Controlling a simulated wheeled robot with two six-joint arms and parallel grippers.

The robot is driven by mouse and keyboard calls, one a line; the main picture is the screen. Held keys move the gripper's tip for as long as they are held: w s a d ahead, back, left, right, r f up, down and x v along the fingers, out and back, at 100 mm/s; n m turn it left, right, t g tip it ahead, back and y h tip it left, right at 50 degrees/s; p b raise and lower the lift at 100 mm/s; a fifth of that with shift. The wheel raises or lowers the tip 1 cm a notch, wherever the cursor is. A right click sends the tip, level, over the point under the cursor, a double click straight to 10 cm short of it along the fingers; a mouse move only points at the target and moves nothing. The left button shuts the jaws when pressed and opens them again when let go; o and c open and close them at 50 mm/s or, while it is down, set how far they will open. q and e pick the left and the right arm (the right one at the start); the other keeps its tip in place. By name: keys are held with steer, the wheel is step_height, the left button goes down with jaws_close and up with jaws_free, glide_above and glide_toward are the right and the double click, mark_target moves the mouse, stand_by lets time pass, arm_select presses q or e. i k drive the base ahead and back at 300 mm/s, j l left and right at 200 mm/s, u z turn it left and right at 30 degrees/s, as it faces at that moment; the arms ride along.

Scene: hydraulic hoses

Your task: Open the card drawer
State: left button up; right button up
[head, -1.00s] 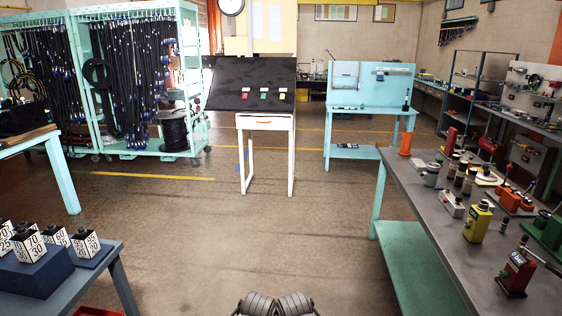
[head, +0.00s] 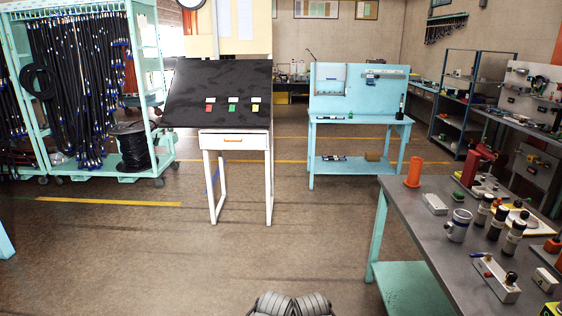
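The card drawer (head: 234,140) is a white drawer with an orange handle (head: 233,140), under the slanted black top of a white-legged stand (head: 220,88). It looks closed. Red, green and yellow cards with white tops sit on the black slope. The stand is some way ahead, a little left of the middle of the head view. Neither gripper can be made out. Only dark grey ribbed parts of my own body (head: 291,304) show at the bottom edge.
A grey workbench (head: 415,215) with tools and an orange cylinder (head: 414,172) stands at the right. A light-blue bench (head: 360,118) is behind right of the stand. A hose rack (head: 150,60) stands at the left. The floor (head: 240,250) up to the stand is clear.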

mark_target(236, 136)
steer(key=i, duration=1.2)
steer(key=i+u, duration=0.1)
steer(key=i, duration=1.15)
steer(key=i+l, duration=0.2)
steer(key=i, duration=1)
steer(key=i+u, duration=0.2)
steer(key=i, duration=0.2)
steer(key=i+l+u, duration=0.2)
steer(key=i, duration=0.15)
steer(key=i+l+u, duration=0.2)
steer(key=i, duration=0.15)
